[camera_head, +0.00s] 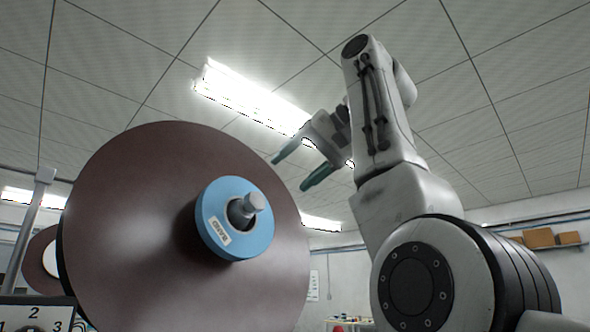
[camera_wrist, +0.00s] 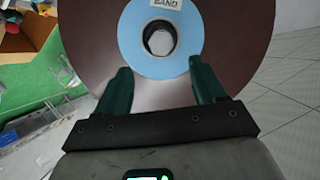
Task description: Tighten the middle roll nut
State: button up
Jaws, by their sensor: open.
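A large brown roll disc (camera_head: 150,215) faces me at the left in the head view, with a blue ring (camera_head: 215,220) labelled "BAND" at its centre. A dark grey collar with a lighter grey end (camera_head: 253,202) sticks out of the ring's hole; I cannot tell which part is the nut. My gripper (camera_head: 288,175) is open and empty, up and to the right of the ring, apart from it. In the wrist view, the green fingers of my gripper (camera_wrist: 160,66) stand apart below the blue ring (camera_wrist: 131,38); the hole's grey centre (camera_wrist: 160,39) lies ahead between them.
Another brown roll (camera_head: 40,265) stands behind at the left, near a grey post (camera_head: 30,230). A numbered dial panel (camera_head: 38,315) is at the lower left. Cardboard boxes (camera_head: 540,238) sit on a far wall shelf. In the wrist view, tiled floor (camera_wrist: 285,85) is clear at the right.

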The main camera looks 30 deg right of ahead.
aim_at(258, 200)
notch_tip(258, 200, down, 5)
jog(key=n+t+b, duration=0.3)
jog(key=n+t, duration=0.2)
jog(key=n, duration=0.3)
jog(key=shift+y, duration=0.3)
jog(key=p+x, duration=0.1)
jog(key=x, duration=0.2)
jog(key=p+x, duration=0.2)
jog(key=x, duration=0.1)
jog(key=p+x, duration=0.1)
jog(key=x, duration=0.2)
jog(key=shift+w+a+r, duration=0.1)
jog(key=shift+a+r, duration=0.1)
jog(key=shift+a, duration=0.3)
jog(key=c, duration=1)
jog(key=shift+m, duration=0.4)
jog(key=shift+c, duration=0.3)
